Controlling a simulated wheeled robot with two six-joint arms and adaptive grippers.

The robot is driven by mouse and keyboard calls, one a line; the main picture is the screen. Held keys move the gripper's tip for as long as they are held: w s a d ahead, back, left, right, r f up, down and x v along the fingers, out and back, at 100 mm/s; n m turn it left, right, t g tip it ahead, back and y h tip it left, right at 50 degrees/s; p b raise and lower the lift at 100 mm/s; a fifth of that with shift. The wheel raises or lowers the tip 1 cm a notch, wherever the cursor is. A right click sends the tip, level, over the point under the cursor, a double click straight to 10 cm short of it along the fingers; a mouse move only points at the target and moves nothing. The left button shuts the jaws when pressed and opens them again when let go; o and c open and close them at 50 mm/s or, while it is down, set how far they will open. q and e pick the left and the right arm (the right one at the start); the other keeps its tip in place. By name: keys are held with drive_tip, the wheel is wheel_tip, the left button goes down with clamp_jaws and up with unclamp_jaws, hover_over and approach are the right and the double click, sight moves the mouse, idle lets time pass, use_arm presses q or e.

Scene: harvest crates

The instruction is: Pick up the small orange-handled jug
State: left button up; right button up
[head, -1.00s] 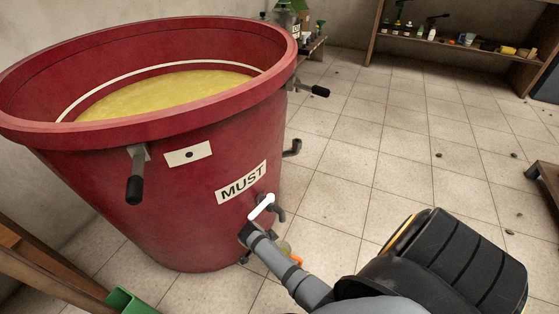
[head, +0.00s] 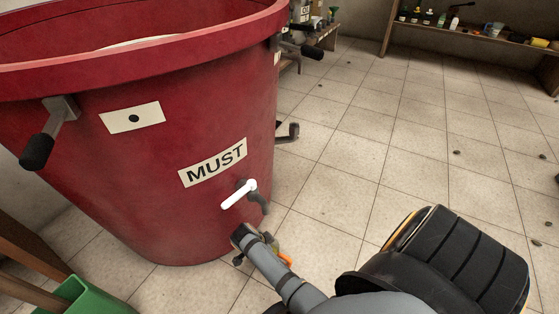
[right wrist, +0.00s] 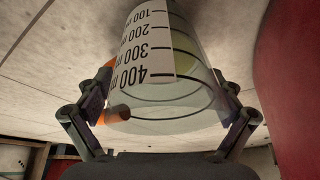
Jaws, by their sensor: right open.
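The small jug is clear with a black scale up to 400, and its orange handle shows at its left in the right wrist view (right wrist: 118,106). Its clear body (right wrist: 165,55) fills the middle of that view, with a little yellowish tint inside. In the head view my right arm hides most of the jug; only a bit of its orange handle (head: 286,259) shows beside the arm, low by the red vat. My right gripper (right wrist: 165,88) is open, with one finger on each side of the jug. I cannot tell whether the fingers touch it. My left gripper is out of view.
The big red vat labelled MUST (head: 225,120) stands at left, with a white-levered tap (head: 240,193) just above the jug. A green container (head: 85,300) is at lower left. Shelves (head: 470,35) stand at the back right. The tiled floor between is mostly clear.

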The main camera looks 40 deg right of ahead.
drive_tip(key=shift+f, duration=0.15)
drive_tip(key=shift+c, duration=0.5)
drive_tip(key=shift+d, duration=0.1)
drive_tip(key=c, duration=1.5)
